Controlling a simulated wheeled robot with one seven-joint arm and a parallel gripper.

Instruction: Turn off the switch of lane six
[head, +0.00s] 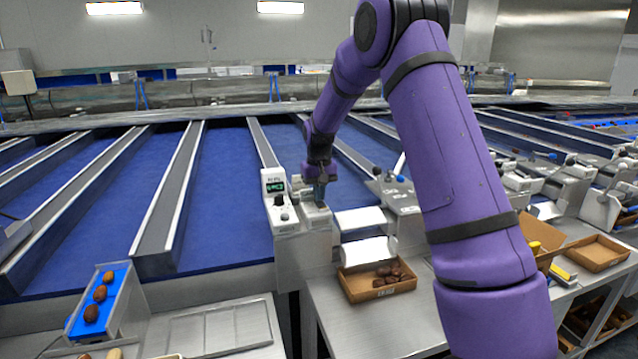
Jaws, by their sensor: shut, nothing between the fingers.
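A white control box (268,182) with a small green display stands at the front end of a lane, just left of my gripper. A dark knob or switch (281,201) shows on its face. My gripper (320,197) points down, shut and empty, over a low pale metal unit (315,217) to the right of the box. I cannot tell whether its tips touch that unit. No lane number is readable, so I cannot tell which lane is six. The switch's on or off position is too small to tell.
A cardboard tray of brown dates (357,295) sits on the steel table below white chutes (368,250). A blue feed belt with dates (99,300) is at the left. Blue lanes with metal dividers (172,190) run back. My purple arm hides much of the right side.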

